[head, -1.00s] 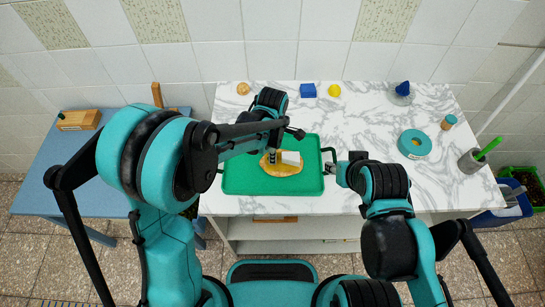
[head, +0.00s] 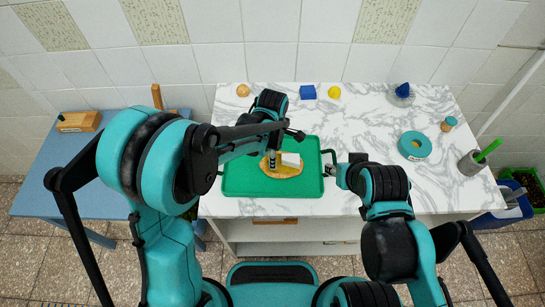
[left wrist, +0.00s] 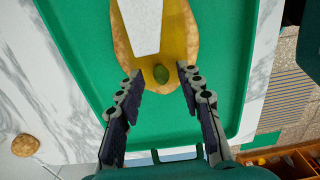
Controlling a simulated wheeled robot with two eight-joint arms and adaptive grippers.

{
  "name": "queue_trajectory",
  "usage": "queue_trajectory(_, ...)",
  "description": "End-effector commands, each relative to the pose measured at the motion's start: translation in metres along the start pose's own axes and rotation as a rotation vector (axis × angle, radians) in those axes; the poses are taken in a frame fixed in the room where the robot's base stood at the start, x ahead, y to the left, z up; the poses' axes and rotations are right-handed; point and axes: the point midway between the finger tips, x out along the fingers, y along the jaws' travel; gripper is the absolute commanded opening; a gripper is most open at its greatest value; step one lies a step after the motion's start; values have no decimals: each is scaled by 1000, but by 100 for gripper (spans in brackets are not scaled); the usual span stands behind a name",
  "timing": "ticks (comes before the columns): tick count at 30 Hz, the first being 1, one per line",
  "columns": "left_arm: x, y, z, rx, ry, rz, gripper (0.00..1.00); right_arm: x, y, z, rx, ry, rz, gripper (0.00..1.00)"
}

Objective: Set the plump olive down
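In the head view the oval piece (head: 292,173) lies on a green tray (head: 240,182), and the olive is too small or hidden to make out. My left gripper (left wrist: 160,71) is open. Its fingertips are on either side of the olive with visible gaps; it also shows over the oval piece in the head view (head: 271,162). My right gripper (head: 330,170) is at the tray's right handle; its finger state is unclear.
A white block (left wrist: 141,22) lies on the oval piece beyond the olive. The counter right of the tray has free room.

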Motion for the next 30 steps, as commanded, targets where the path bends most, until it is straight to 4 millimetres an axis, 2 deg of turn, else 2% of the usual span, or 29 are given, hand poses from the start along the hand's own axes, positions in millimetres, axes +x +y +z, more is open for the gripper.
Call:
queue_trajectory(6,-50,-1,0,0,0,0,37,-12,0,-9,0,0,0,40)
queue_trajectory(12,-90,-1,0,0,0,0,37,-20,0,-14,0,0,0,40)
queue_trajectory(18,-110,0,0,0,0,0,37,-23,0,-16,0,0,0,40)
queue_trajectory(24,-114,-1,-2,10,-1,4,37,-23,0,-16,0,0,0,40)
queue_trajectory(26,-118,-3,-8,40,-6,15,37,-23,0,-16,0,0,0,40)
queue_trajectory(30,-140,-16,-39,234,-19,94,37,-23,0,-16,0,0,0,40)
